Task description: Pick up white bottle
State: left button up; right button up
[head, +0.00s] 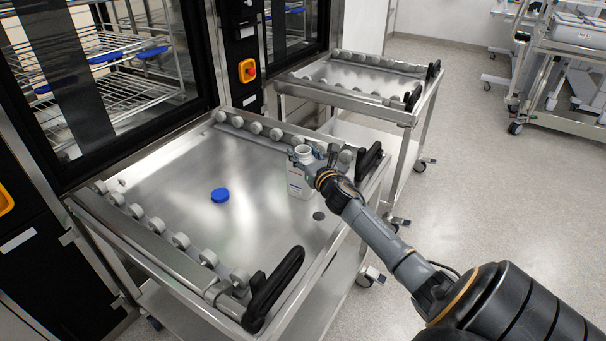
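The white bottle (298,182) stands upright on the near steel cart top (180,185), toward its right side. Its mouth is open at the top and it has a printed label. My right gripper (308,160) is at the bottle's upper right, its fingers around or beside the neck and shoulder. The fingers are small and partly hidden, so I cannot tell whether they are closed on the bottle. My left gripper is not in view. A blue cap (220,195) lies on the cart top, left of the bottle.
Rollers (181,241) line the cart's sides, with black handles (272,288) at its corners. A second steel cart (360,78) stands behind. Washer cabinets (100,75) with racks stand at the left. The grey floor (500,200) at the right is mostly clear.

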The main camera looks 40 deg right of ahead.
grip_shut()
jog(key=shift+r, duration=0.1)
